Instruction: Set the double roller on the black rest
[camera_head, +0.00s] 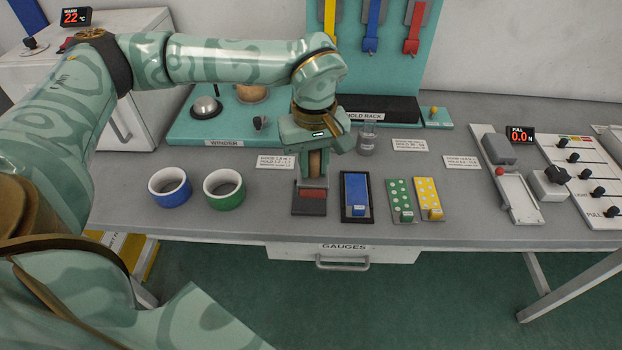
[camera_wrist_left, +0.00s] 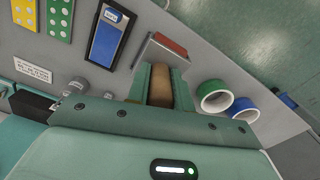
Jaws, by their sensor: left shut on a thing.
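My left gripper (camera_head: 314,176) points down at the front middle of the bench and is shut on a tan-brown cylinder (camera_head: 315,162), which looks like part of the double roller. In the left wrist view the cylinder (camera_wrist_left: 160,88) sits between the two green fingers. Just below it is a red block (camera_head: 313,194) on a dark, flat rest (camera_head: 308,208); the red block also shows in the left wrist view (camera_wrist_left: 171,46). I cannot tell whether the red block belongs to the roller, or whether they touch. My right gripper is not in view.
Right of the gripper lie a blue plate on black (camera_head: 356,192), a green dotted plate (camera_head: 399,196) and a yellow one (camera_head: 428,192). Left stand a blue tape ring (camera_head: 169,195) and a green one (camera_head: 224,203). A black rack pad (camera_head: 385,106) lies behind.

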